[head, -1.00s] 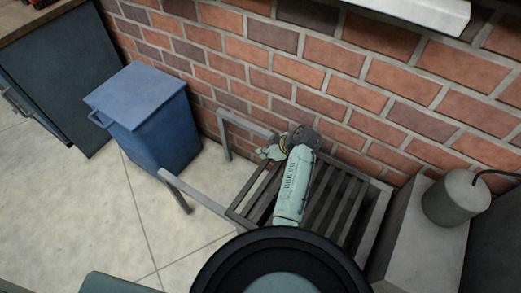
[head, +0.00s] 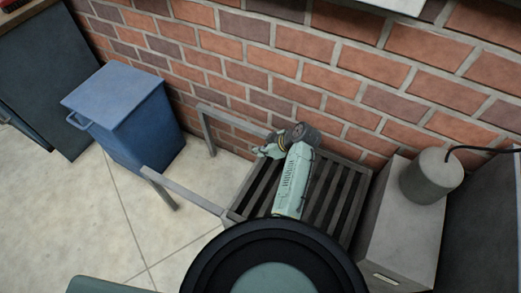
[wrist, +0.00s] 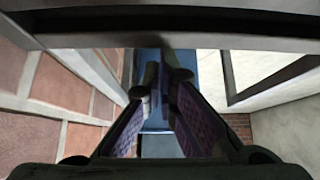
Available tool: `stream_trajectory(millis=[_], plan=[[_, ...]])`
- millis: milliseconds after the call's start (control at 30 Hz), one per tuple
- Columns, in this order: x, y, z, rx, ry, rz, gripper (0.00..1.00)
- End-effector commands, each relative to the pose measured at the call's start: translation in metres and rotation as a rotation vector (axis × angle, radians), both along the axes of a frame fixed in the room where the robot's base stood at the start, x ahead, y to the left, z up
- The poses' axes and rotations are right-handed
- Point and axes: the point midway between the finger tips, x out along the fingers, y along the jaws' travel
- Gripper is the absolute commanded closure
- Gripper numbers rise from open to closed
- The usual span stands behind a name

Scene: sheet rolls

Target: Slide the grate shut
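The dark slatted grate (head: 328,200) lies in a metal frame along the brick wall. Two grey rails (head: 182,190) stick out from it to the left, with an open gap between them. My gripper (head: 264,151) is at the grate's left end, and my pale green wrist covers some slats. In the wrist view my gripper's fingers (wrist: 163,75) point toward the blue bin, with a narrow gap and nothing visible between them. A grey bar (wrist: 200,30) crosses close in front at the top of that view. Whether my fingers touch the grate is unclear.
A blue bin (head: 125,115) stands on the floor left of the rails. A grey box (head: 398,235) with a round grey canister (head: 430,178) on it stands right of the grate. The brick wall (head: 260,60) runs close behind. Tiled floor (head: 110,215) is clear at lower left.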

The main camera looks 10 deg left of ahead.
Motion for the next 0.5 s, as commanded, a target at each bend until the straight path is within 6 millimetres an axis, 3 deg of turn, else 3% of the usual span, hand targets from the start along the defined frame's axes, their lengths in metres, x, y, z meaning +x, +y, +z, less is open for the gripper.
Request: stream_trajectory(millis=[33,167,400,500], plan=[[-0.003,-0.007,-0.005,-0.009,0.012,-0.012,1.0],[-0.001,-0.002,-0.005,-0.009,0.012,-0.01,1.0],[0.014,0.042,-0.003,-0.004,0.001,-0.001,1.0],[0.008,0.019,0.02,-0.003,-0.003,-0.012,1.0]])
